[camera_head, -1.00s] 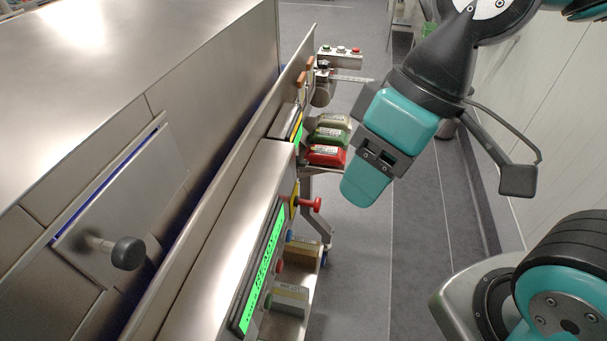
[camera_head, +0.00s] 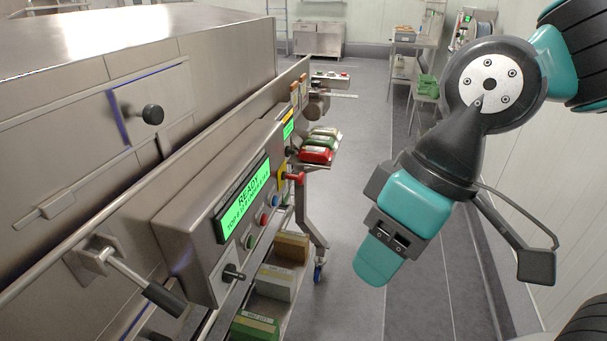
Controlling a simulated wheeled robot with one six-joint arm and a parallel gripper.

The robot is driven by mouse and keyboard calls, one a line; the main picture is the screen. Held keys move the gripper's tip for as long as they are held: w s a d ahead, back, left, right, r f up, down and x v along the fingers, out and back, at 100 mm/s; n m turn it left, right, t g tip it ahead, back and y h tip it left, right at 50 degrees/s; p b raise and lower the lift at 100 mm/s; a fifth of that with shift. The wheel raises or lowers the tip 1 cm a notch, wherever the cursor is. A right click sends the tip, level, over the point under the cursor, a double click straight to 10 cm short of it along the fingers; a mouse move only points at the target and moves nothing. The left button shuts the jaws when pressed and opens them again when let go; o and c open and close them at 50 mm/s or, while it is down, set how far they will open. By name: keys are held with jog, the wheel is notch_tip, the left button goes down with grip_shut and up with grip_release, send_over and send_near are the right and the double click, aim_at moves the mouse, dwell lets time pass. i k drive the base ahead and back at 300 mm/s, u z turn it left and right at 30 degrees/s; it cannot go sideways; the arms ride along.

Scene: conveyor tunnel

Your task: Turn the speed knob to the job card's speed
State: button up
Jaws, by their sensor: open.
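A black knob (camera_head: 233,272) sticks out of a pale plate at the lower left of the control box face. I cannot tell if it is the speed knob, and no speed marks can be read. The control box (camera_head: 190,215) has a green display (camera_head: 245,200) that reads "READY" with a smaller line below. No job card can be made out for certain. My gripper (camera_head: 378,258) is open and appears empty. It hangs over the aisle, to the right of the control box and clear of it. Its fingers are seen from one side.
A lever handle (camera_head: 140,283) projects at lower left. Red and green packs (camera_head: 315,155) lie on a shelf beyond. Boxes (camera_head: 275,282) sit below the panel. The aisle floor (camera_head: 345,200) is clear.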

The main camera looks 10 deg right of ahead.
aim_at(288, 150)
jog(key=u, duration=0.65)
jog(key=k, duration=0.15)
jog(key=z, duration=1.85)
jog(key=i, duration=1.4)
jog(key=u, duration=0.6)
jog(key=i, duration=0.4)
jog(key=u, duration=0.35)
